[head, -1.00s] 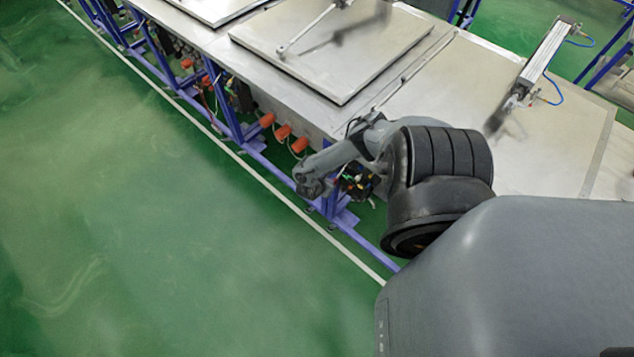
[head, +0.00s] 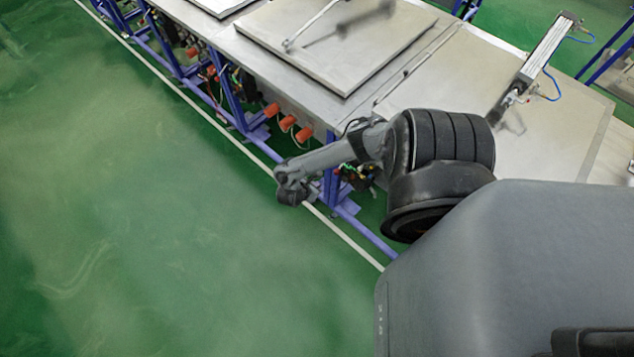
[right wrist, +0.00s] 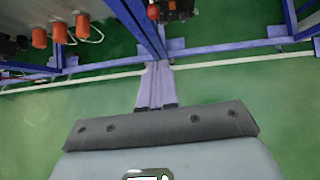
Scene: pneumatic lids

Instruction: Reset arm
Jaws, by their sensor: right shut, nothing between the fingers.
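My right arm reaches from the lower right of the head view, and my right gripper (head: 291,194) hangs at its end, small and dark. It is over the floor's white line, in front of the bench's blue frame. It is shut and empty, touching nothing that I can see. In the right wrist view, a grey part of my own with a dark edge fills the bottom. The fingers cannot be clearly made out there. My left gripper is not in view.
The metal bench (head: 405,95) carries a flat lid plate (head: 345,50) and a pneumatic cylinder (head: 548,50). Orange connectors (head: 287,123) stick out from its front; they also show in the right wrist view (right wrist: 82,26). Blue legs stand below. The green floor (head: 130,230) at left is clear.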

